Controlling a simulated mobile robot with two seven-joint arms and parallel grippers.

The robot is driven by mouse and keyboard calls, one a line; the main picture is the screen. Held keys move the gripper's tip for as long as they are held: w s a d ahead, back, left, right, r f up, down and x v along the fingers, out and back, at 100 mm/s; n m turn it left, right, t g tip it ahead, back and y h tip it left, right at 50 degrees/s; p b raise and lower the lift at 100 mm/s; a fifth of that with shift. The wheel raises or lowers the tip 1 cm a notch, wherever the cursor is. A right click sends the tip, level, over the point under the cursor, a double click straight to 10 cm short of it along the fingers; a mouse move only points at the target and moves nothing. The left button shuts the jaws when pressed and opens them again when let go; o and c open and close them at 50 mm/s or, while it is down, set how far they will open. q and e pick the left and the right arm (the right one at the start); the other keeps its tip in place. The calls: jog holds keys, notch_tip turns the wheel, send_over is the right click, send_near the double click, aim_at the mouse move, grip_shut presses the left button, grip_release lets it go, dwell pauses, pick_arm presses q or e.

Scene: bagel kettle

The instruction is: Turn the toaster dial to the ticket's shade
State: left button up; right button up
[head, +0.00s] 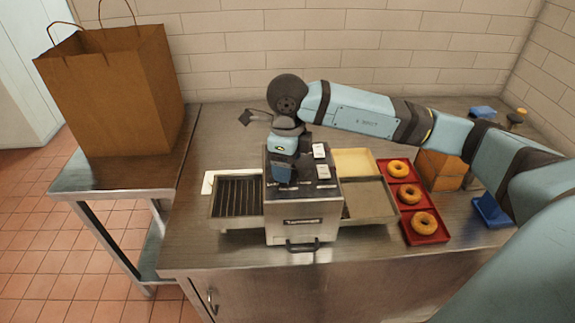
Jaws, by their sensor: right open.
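The steel toaster (297,228) stands at the middle of the counter, with a wire rack on its left side and a tray on its right. My right gripper (284,178) points down at the left part of the toaster's top panel and is open. The dial cannot be made out; the gripper covers that part of the panel. Two small white tags (320,151) show on the panel's right side, but their writing is too small to read. I cannot tell whether either is the ticket. My left gripper is not in view.
A red tray (428,238) with three bagels (424,222) lies right of the toaster. A cream tray (354,162) is behind it. A brown box (440,172) and blue item (491,211) are farther right. A paper bag (115,90) stands on the left table.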

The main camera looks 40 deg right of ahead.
notch_tip(320, 180, up, 13)
jog(key=b, duration=0.1)
jog(key=shift+f, duration=0.2)
dwell(0.5)
